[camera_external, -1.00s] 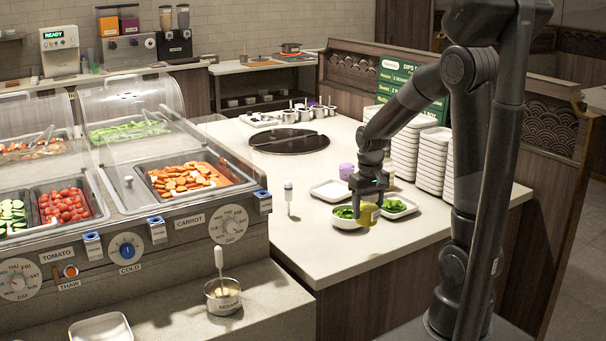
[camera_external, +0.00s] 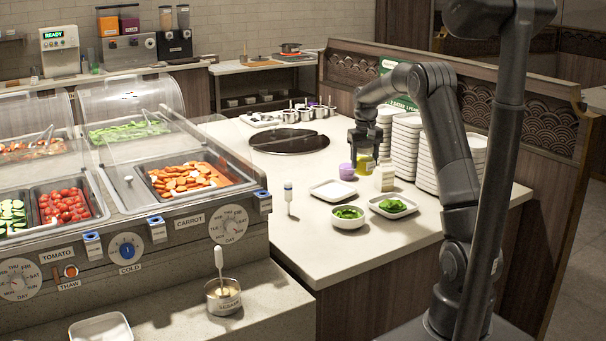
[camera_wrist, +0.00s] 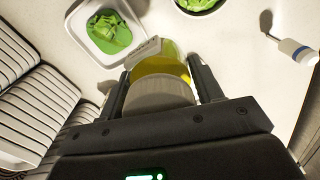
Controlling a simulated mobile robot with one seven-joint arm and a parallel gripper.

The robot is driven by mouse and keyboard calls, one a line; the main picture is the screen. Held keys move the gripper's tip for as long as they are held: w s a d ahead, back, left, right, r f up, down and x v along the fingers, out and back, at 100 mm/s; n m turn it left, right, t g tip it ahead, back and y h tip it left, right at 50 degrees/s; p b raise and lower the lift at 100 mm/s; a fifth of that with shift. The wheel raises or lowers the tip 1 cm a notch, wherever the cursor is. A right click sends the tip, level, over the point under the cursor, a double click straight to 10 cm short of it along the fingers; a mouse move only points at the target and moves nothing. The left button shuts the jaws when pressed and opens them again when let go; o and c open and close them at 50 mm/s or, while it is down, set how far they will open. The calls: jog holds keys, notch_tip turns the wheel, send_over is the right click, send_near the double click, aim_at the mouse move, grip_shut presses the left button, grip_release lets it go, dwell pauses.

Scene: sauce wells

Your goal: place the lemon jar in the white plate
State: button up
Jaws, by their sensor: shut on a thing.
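The lemon jar (camera_external: 364,165) is yellow. My gripper (camera_external: 365,154) is shut on it from above, at the back of the counter near the plate stacks. In the wrist view the jar (camera_wrist: 158,68) sits between both fingers, with a grey round end toward the camera. I cannot tell whether its base touches the counter. An empty white square plate (camera_external: 333,184) lies on the counter in front of the jar and to its left. A second white square plate (camera_external: 405,213), holding greens (camera_external: 392,205), is nearer the front right.
A purple jar (camera_external: 347,171) and a pale carton-like container (camera_external: 384,177) stand close beside the lemon jar. Stacked white plates (camera_external: 408,143) rise to the right.

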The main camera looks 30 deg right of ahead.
jog(key=w+d+m, duration=0.1)
jog(key=w+d, duration=0.5)
jog(key=d, duration=0.2)
jog(key=shift+w+a+f, duration=1.3)
jog(key=shift+w+f, duration=0.1)
jog(key=shift+f, duration=0.55)
jog(key=shift+w+a+f, duration=1.3)
jog(key=shift+w+f, duration=0.1)
jog(key=shift+f, duration=0.5)
jog(key=shift+w+a+f, duration=1.3)
jog(key=shift+w+f, duration=0.1)
jog(key=shift+f, duration=0.55)
jog(key=shift+f, duration=0.45)
jog(key=o, duration=1.2)
jog(key=shift+c, duration=0.2)
